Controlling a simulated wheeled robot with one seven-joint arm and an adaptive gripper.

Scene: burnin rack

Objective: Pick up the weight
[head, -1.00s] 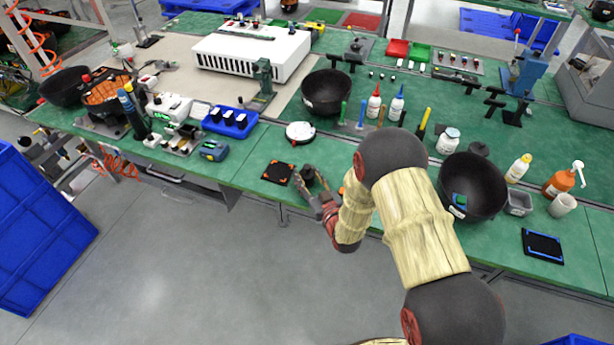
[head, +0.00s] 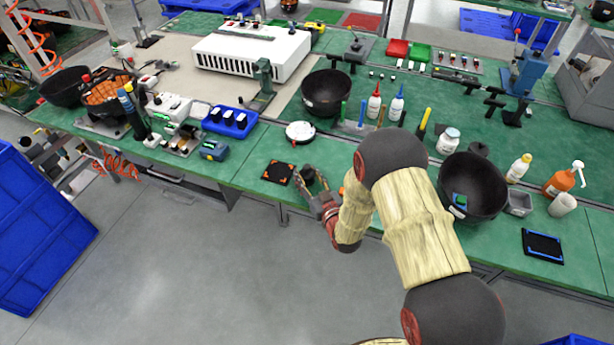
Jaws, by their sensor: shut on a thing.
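The weight (head: 307,173) appears as a small dark, rounded piece at the front edge of the green bench, just right of a black square pad with orange corners (head: 278,172). My gripper (head: 310,178) reaches it from the front, with one finger on its left and one on its right. The fingers are shut on the weight. Its lower part is hidden by the fingers, and I cannot tell whether it touches the bench.
A white round device (head: 300,132) lies behind the weight. A large black bowl (head: 327,94) stands farther back. Another black bowl (head: 473,187) stands to the right, with a black pad with blue corners (head: 543,245) beyond it. Bottles stand behind my arm.

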